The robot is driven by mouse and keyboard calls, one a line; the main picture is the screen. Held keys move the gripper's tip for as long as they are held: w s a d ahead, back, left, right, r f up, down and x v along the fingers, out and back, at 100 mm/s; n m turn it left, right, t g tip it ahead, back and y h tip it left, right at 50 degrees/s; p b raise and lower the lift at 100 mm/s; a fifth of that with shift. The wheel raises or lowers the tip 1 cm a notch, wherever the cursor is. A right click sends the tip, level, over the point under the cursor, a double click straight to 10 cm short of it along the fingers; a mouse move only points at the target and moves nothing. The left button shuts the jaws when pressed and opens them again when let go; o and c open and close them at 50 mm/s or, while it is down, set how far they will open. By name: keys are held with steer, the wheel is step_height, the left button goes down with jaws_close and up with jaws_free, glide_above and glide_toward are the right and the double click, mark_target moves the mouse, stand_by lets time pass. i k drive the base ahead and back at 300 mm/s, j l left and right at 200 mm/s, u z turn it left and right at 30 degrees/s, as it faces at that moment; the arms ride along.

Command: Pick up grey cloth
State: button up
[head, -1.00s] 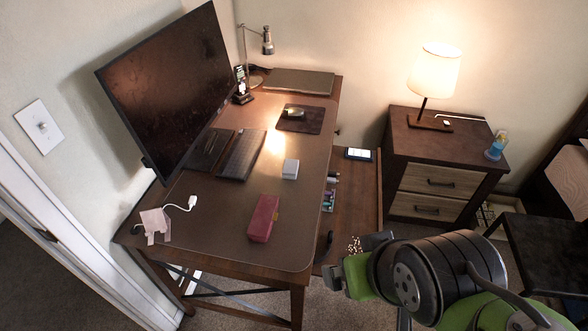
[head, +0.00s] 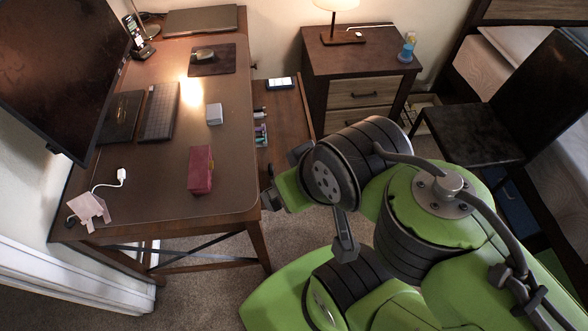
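A small crumpled cloth (head: 88,209) lies at the front left corner of the desk (head: 150,190). It looks pinkish-grey and its edge hangs close to the desk's rim. It is the only cloth I make out on the desk. My gripper (head: 312,195), at the end of my green and black arm, is to the right of the desk, well apart from the cloth. Its dark finger parts are partly hidden by the arm, and I cannot tell how far they are apart. I see nothing held in it.
A white cable plug (head: 121,174) lies beside the cloth. A red case (head: 201,170), a white box (head: 214,114), a keyboard (head: 159,112) and a monitor (head: 60,65) are on the desk. An open drawer (head: 284,122) juts out right. A nightstand (head: 362,60) and chair (head: 487,125) stand beyond.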

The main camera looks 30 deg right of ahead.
mark_target(214, 113)
steer(key=l+u, duration=0.35)
steer(key=k+l+u, duration=0.1)
steer(key=l+u, duration=0.2)
steer(key=l, duration=0.25)
steer(key=i+l+u, duration=0.15)
steer(key=l+u, duration=0.8)
steer(key=l, duration=0.2)
steer(key=l+u, duration=0.45)
steer(key=l, duration=0.15)
steer(key=k+l+u, duration=0.2)
steer(key=l+u, duration=0.55)
steer(key=l, duration=0.15)
steer(key=k+l+u, duration=0.1)
steer(key=l+u, duration=0.2)
steer(key=l, duration=0.15)
